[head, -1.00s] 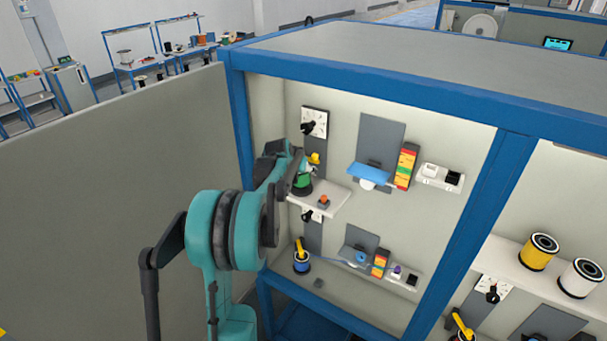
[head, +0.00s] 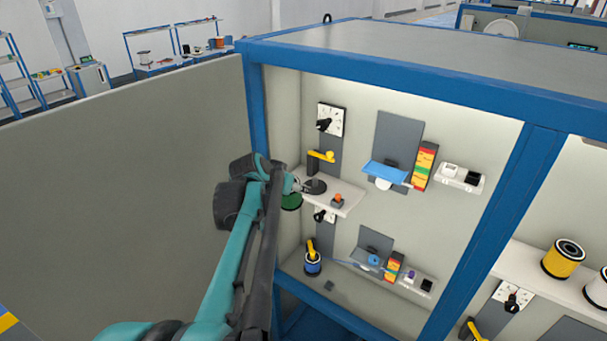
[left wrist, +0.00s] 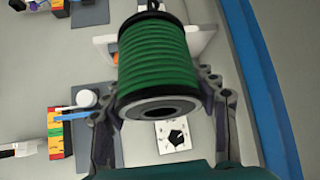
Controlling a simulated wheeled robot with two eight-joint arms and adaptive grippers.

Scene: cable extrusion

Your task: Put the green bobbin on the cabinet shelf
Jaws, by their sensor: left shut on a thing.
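The green bobbin (head: 291,202) is at the left end of the upper white shelf (head: 344,203) in the cabinet, mostly hidden by my arm. My left gripper (head: 290,186) is shut on it. In the left wrist view the green bobbin (left wrist: 155,62) fills the middle, its grey end with a dark hole facing the camera, and the fingers of my left gripper (left wrist: 163,108) grip both sides. The bare upright holder (head: 313,183) with a dark round base and yellow arm (head: 322,156) stands on the shelf, just right of the bobbin. My right gripper is not in view.
An orange-red button (head: 338,198) sits on the shelf's front part. A lower holder carries a blue bobbin (head: 312,264). A blue cabinet post (head: 257,120) and a grey panel (head: 120,190) stand left. Yellow (head: 563,260) and white bobbins are in the right bay.

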